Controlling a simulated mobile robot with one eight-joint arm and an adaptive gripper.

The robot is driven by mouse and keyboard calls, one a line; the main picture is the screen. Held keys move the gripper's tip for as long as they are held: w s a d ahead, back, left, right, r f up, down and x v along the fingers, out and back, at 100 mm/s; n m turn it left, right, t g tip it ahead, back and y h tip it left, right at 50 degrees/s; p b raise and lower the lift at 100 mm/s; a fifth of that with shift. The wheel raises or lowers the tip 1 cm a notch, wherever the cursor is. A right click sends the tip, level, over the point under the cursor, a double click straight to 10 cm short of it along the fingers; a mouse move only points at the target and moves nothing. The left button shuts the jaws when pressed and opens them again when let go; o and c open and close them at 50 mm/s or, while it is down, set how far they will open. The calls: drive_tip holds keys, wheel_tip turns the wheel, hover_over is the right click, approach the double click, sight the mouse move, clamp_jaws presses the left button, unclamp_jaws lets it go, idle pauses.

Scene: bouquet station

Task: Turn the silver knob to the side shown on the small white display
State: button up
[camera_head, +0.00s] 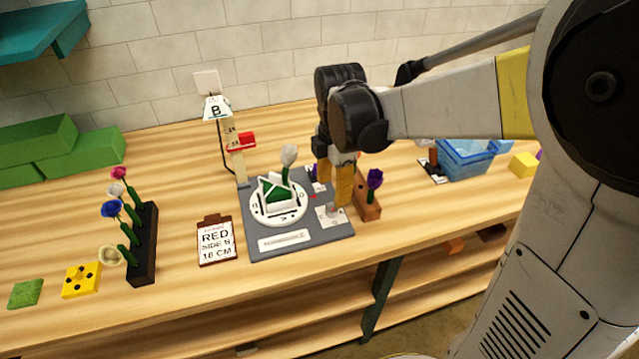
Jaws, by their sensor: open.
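The small white display (215,108) stands on top of a post at the back and shows the letter B. My gripper (332,197) points down over the right side of a grey board (256,248), with its yellow fingers apart. A white plate with small letters (324,219) lies on the board just below the nearer fingertip. A small greyish piece (334,210), seemingly the silver knob, shows at that fingertip. The fingers partly hide it, so I cannot tell its pointing direction or whether they touch it.
A white dial (259,212) with a green holder and a white flower (289,156) stands left of my gripper. A wooden block with a purple flower (375,179) stands close on the right.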

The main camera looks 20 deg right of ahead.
sight(332, 207)
wheel_tip(332, 207, down, 7)
drive_tip(key=shift+r+b, duration=0.1)
drive_tip(key=shift+b, duration=1.05)
drive_tip(key=shift+c, duration=0.6)
clamp_jaws()
